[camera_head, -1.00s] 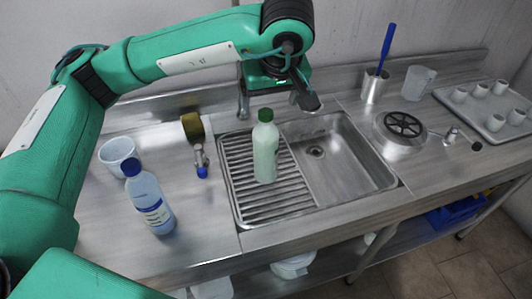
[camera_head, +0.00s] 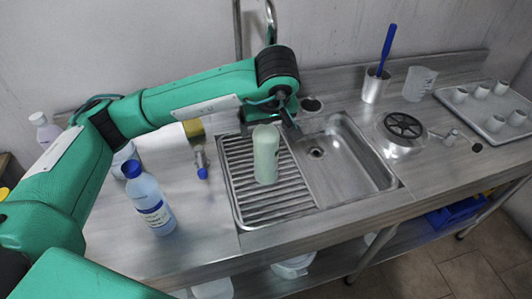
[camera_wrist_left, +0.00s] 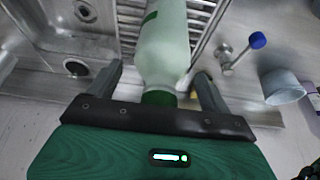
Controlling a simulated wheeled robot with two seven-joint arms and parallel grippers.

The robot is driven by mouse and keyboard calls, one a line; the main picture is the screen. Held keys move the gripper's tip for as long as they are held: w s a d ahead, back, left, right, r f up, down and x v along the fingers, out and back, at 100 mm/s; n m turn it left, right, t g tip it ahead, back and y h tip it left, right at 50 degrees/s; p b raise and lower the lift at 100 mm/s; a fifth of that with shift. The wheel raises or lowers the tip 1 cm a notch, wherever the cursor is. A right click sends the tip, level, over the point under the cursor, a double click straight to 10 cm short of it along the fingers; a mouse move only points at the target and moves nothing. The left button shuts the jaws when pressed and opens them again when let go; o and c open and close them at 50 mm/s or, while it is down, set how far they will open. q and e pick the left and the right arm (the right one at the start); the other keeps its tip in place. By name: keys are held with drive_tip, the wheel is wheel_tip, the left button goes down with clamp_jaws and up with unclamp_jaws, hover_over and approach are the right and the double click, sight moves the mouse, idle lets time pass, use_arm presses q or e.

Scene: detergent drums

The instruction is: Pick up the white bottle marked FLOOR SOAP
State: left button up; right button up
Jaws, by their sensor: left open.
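A pale white-green bottle (camera_head: 265,160) stands upright on the ribbed drainboard of the sink. Its green cap shows in the wrist view, and a green patch shows on its side (camera_wrist_left: 165,45); no lettering is readable. My left gripper (camera_head: 268,127) is open at the bottle's top, its fingers on either side of the neck and cap in the wrist view (camera_wrist_left: 158,72). The fingers appear slightly apart from the bottle. A clear bluish bottle with a blue cap and blue-and-white label (camera_head: 150,203) stands on the left counter. My right gripper is not in view.
The sink basin (camera_head: 345,160) is empty. A faucet (camera_head: 238,30) rises behind my arm. A blue-handled brush stands in a metal cup (camera_head: 374,88), near a clear jug (camera_head: 418,84), a round black-spoked item (camera_head: 402,126) and a tray of cups (camera_head: 490,105).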

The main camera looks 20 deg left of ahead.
use_arm(q)
drive_tip(key=shift+w+a+f, duration=0.1)
drive_tip(key=shift+w+f, duration=0.05)
drive_tip(key=shift+f, duration=0.15)
clamp_jaws()
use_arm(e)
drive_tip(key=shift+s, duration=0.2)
use_arm(q)
drive_tip(key=shift+r, duration=0.1)
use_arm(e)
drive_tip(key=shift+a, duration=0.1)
